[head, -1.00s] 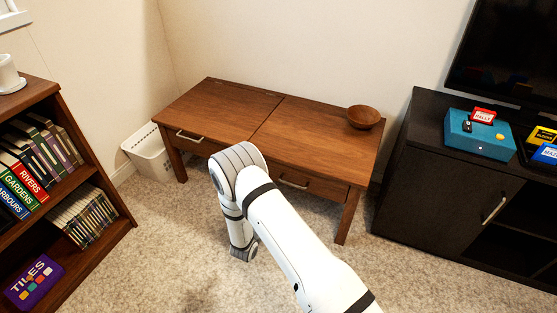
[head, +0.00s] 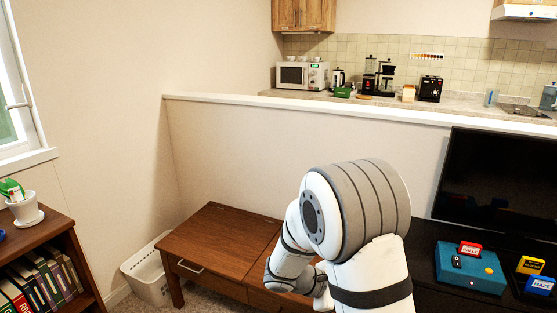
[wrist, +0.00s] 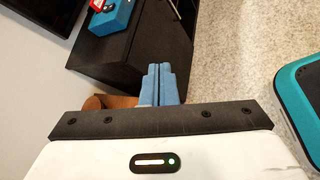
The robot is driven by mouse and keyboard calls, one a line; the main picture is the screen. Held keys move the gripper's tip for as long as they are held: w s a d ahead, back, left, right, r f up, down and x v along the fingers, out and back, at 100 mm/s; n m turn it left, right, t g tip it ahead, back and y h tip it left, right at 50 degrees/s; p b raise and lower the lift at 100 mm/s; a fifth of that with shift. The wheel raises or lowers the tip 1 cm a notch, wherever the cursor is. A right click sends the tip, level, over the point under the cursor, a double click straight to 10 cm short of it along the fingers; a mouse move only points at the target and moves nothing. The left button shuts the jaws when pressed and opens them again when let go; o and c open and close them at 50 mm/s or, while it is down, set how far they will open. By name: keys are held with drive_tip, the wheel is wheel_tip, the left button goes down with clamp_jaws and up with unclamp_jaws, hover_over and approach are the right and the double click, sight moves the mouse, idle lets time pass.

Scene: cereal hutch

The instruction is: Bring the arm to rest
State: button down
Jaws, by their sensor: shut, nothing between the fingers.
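My gripper (wrist: 161,84) shows in the wrist view with its two blue fingers together and nothing between them. The fingers point toward the carpet and the dark cabinet. In the head view my arm is folded up in the middle, in front of the low wooden table (head: 225,238), and the gripper's fingers cannot be made out there. The arm hides the table's right part, and the bowl is not seen in that view.
The black cabinet (head: 425,285) with a teal box (head: 470,268) stands right of the arm; the cabinet also shows in the wrist view (wrist: 150,45). A white basket (head: 148,272) and bookshelf (head: 40,240) stand left. A half wall (head: 300,140) runs behind, with a kitchen counter beyond.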

drive_tip(key=s+a+r+m+y+p, duration=0.1)
drive_tip(key=s+r+m+y+p, duration=0.5)
drive_tip(key=s+r, duration=0.3)
drive_tip(key=s+a+r+m+t+y+p, duration=0.1)
drive_tip(key=s+r+m+y+p, duration=0.5)
drive_tip(key=r, duration=1)
drive_tip(key=s+a+m+p, duration=0.1)
drive_tip(key=s, duration=0.2)
drive_tip(key=shift+s+a+r+y+p, duration=0.2)
drive_tip(key=shift+s+a+y+p, duration=0.05)
drive_tip(key=shift+s+y+p, duration=0.1)
